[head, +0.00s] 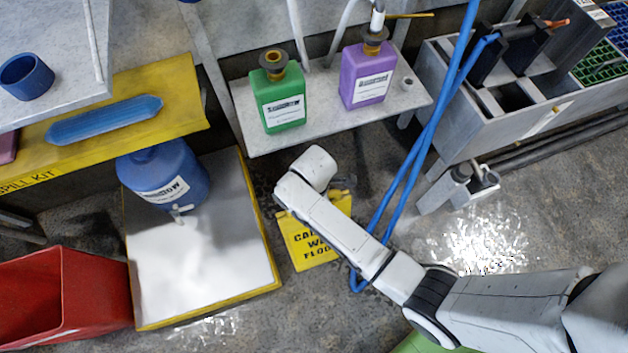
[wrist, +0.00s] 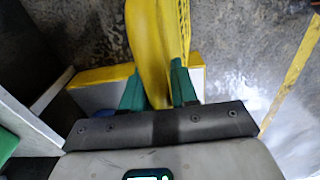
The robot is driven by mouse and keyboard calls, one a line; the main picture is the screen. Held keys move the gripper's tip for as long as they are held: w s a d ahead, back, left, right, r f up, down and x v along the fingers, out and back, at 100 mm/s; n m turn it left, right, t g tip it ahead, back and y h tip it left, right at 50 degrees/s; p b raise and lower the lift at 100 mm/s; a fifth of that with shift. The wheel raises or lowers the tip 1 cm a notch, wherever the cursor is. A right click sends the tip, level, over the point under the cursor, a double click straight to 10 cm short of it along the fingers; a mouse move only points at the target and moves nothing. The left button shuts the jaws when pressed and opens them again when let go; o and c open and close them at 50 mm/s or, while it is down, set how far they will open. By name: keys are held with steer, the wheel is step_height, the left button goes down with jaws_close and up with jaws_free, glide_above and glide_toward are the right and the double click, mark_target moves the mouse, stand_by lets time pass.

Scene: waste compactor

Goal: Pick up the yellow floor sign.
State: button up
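The yellow floor sign (head: 308,246) stands on the floor in the head view, its black lettering partly hidden by my arm. In the wrist view the sign (wrist: 158,35) runs up from between my gripper's green fingertips (wrist: 157,88). The fingers are partly closed, one on each side of the sign, and it fills the gap between them. My gripper itself is hidden behind my arm in the head view.
A yellow-rimmed tray (head: 225,274) holding a blue jug (head: 165,178) lies left of the sign. A shelf (head: 330,122) with green (head: 280,92) and purple (head: 366,75) bottles is behind. Blue hoses (head: 408,170) hang to the right. A red bin (head: 85,296) is far left.

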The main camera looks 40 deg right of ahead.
jaws_close()
stand_by(1.0)
